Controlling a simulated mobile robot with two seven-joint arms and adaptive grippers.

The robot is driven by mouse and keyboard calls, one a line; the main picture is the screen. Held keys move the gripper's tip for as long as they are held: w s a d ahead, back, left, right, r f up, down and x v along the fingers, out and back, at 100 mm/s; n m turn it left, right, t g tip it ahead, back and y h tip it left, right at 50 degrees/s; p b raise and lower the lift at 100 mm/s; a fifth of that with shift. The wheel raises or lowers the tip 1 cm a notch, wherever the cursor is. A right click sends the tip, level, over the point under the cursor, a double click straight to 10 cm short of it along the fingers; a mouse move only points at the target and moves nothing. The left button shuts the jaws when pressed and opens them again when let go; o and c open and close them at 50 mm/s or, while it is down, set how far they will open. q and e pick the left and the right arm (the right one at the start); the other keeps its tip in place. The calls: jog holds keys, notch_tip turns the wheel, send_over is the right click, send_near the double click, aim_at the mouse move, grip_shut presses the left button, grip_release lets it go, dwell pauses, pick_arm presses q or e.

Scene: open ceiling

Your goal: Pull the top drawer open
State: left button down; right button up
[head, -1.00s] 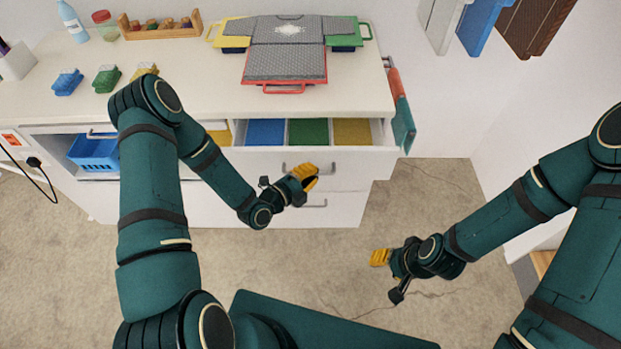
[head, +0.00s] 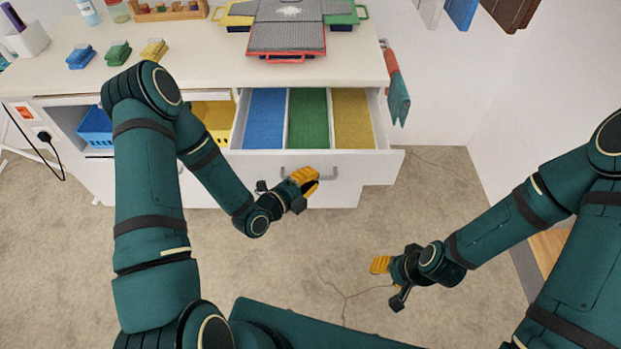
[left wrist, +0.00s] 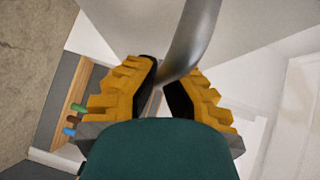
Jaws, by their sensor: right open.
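The white top drawer (head: 345,163) stands out from the cabinet, with blue, green and yellow compartments showing inside. Its grey bar handle (head: 327,173) is on the front. My left gripper (head: 310,181) is at this handle. In the left wrist view the curved metal handle (left wrist: 193,42) passes between the yellow fingers of the left gripper (left wrist: 161,88), which are closed around it; the exact contact is partly hidden. My right gripper (head: 378,265) is open and empty above the floor, away from the drawer.
A blue basket (head: 95,126) and a yellow basket (head: 215,118) sit in the cabinet at left. Floor in front is clear.

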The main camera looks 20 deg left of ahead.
pick_arm(q)
jog(key=shift+s+d, duration=0.2)
jog(key=shift+s, duration=0.1)
jog(key=c, duration=1)
grip_release()
jog(key=shift+w, duration=0.1)
jog(key=shift+a, duration=0.1)
jog(key=v, duration=1.2)
